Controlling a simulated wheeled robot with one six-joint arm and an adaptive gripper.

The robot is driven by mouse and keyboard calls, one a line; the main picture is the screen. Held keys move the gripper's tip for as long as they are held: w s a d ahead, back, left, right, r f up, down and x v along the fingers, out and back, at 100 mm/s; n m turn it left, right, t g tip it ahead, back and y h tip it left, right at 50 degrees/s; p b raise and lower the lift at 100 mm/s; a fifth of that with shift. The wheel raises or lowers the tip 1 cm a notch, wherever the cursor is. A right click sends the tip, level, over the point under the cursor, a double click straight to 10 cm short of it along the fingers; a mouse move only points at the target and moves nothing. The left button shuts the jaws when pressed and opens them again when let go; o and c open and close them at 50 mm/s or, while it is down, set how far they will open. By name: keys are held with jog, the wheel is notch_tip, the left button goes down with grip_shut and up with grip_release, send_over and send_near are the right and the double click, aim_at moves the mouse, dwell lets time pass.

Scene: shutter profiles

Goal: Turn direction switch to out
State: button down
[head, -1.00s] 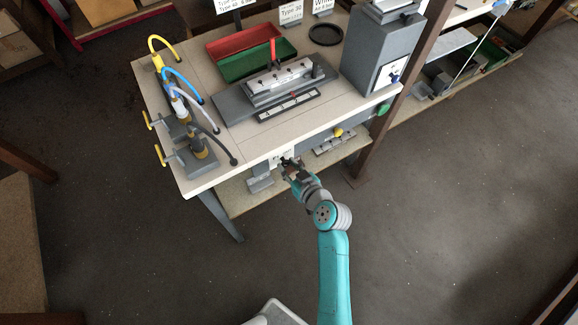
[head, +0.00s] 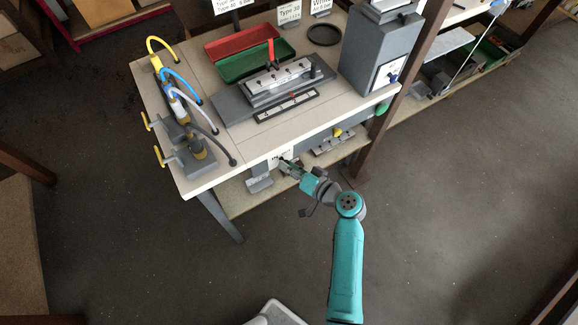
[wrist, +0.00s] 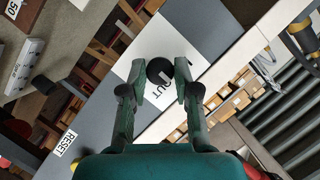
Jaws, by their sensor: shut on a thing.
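The direction switch (wrist: 160,70) is a round black knob on a white label plate with the word OUT (wrist: 179,86) printed beside it. In the wrist view the two fingertips of my gripper (wrist: 155,85) sit on either side of the knob and are shut on it. In the head view my gripper (head: 287,166) is at the white label plate (head: 278,159) under the front edge of the workbench (head: 222,177). The knob itself is hidden there, and its exact setting cannot be told.
A RESET label (wrist: 66,143) is on the same grey panel. A yellow knob (head: 337,132) and a green button (head: 381,109) lie to the right along the bench front. A brown post (head: 372,150) stands right of my gripper. The floor in front is clear.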

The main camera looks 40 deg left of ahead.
jog(key=shift+w+f+m+g+y, duration=0.1)
jog(key=shift+m+g+y, duration=0.5)
jog(key=shift+m, duration=1.15)
jog(key=shift+w+f+m+g+y, duration=0.1)
jog(key=shift+m+g+y, duration=0.1)
jog(key=shift+m+y, duration=1.15)
jog(key=shift+m+h, duration=0.45)
jog(key=shift+m, duration=0.15)
jog(key=c, duration=0.9)
grip_release()
jog(key=shift+o, duration=0.2)
jog(key=d, duration=1.2)
